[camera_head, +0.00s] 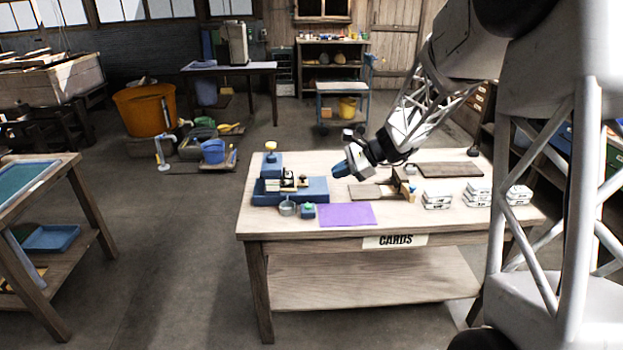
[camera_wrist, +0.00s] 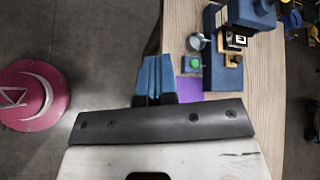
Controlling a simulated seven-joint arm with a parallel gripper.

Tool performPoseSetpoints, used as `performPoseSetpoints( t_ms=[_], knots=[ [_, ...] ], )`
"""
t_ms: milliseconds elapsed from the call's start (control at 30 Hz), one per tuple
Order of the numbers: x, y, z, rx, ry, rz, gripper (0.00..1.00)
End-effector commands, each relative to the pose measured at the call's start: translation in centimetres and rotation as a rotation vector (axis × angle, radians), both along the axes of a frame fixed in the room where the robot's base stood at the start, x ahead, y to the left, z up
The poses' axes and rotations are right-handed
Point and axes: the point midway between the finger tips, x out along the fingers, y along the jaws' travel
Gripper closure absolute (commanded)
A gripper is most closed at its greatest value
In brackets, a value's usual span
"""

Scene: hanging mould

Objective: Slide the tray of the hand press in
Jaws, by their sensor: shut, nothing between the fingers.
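The blue hand press (camera_head: 318,190) stands at the left of the table, with a tall block at its left end and a pale knob on top. Its tray area (camera_head: 289,184) shows a small black-and-white piece and a wooden part on the blue base; how far the tray sits out is too small to tell. In the wrist view the press (camera_wrist: 222,82) is at the upper right, its tray area (camera_wrist: 233,45) beside the tall block. My gripper (camera_head: 341,170) is shut and empty above the table, right of the press and apart from it; its blue fingers also show in the wrist view (camera_wrist: 154,65).
A round tin (camera_head: 287,208) and a green-topped box (camera_head: 308,211) stand before the press. A purple sheet (camera_head: 347,215) lies right of them. A wooden board (camera_head: 367,193), a wooden stand (camera_head: 404,186), white packs (camera_head: 437,198) and a dark board (camera_head: 449,170) lie further right.

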Motion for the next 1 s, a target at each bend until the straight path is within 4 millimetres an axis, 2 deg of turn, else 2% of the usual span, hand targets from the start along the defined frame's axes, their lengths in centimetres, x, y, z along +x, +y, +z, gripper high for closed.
performPoseSetpoints(
  t_ms=[100,600,800,1000],
  knots=[
    [2.8,-0.4,-1.6,0.058,0.037,-0.053,1.0],
    [13.5,-2.7,-8.9,0.311,0.186,-0.277,1.0],
    [17.4,-4.0,-12.3,0.414,0.241,-0.365,1.0],
    [20.5,-5.3,-15.5,0.501,0.285,-0.439,1.0]
  ],
)
